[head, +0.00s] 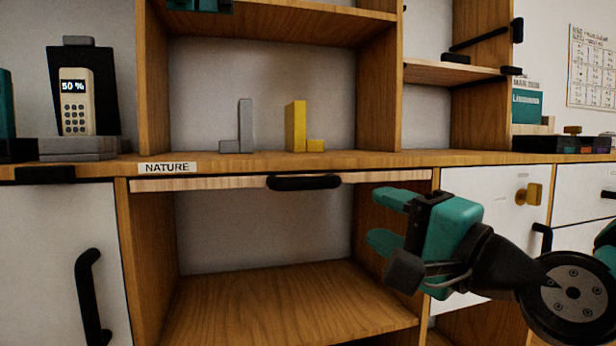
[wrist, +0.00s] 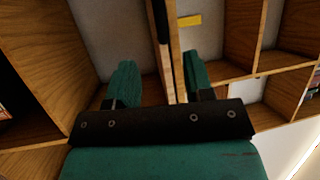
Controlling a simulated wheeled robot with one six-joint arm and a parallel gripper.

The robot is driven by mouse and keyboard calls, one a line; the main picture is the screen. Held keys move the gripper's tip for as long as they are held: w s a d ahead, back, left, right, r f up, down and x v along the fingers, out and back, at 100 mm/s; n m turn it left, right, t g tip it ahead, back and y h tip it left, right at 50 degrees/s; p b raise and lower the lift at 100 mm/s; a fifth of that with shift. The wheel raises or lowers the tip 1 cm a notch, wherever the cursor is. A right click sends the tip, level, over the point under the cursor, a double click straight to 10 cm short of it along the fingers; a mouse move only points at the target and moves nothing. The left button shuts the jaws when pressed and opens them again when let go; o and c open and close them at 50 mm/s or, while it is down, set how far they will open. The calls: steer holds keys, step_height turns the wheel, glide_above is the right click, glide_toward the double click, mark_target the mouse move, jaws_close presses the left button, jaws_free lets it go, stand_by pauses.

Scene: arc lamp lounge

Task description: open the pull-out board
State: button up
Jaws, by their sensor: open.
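The pull-out board (head: 205,184) is a thin pale wood strip under the counter, above an open compartment. Its front looks about flush with the counter edge. A black bar handle (head: 303,182) sits on its front. My gripper (head: 374,218) is teal, open and empty, to the right of the handle and slightly lower, its two fingers one above the other and pointing left. In the wrist view the board's edge (wrist: 175,55) and dark handle (wrist: 161,20) show beyond the gap between the open fingers (wrist: 160,80). I see no contact with the handle.
The counter carries a NATURE label (head: 167,168), a grey bookend (head: 244,128) and a yellow bookend (head: 296,127). A white door with a black handle (head: 88,295) is at left. A white drawer with a brass knob (head: 530,195) is behind my arm. The compartment below the board is empty.

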mark_target(312, 182)
steer(key=p+x, duration=0.6)
steer(key=x, duration=0.1)
steer(key=p+x, duration=0.6)
steer(key=p, duration=0.1)
steer(key=shift+w+a+r, duration=0.25)
steer(key=shift+r, duration=0.05)
steer(key=shift+w+a+f+p, duration=0.15)
steer(key=shift+w+a+p, duration=0.4)
steer(key=shift+w+p, duration=0.15)
jaws_close()
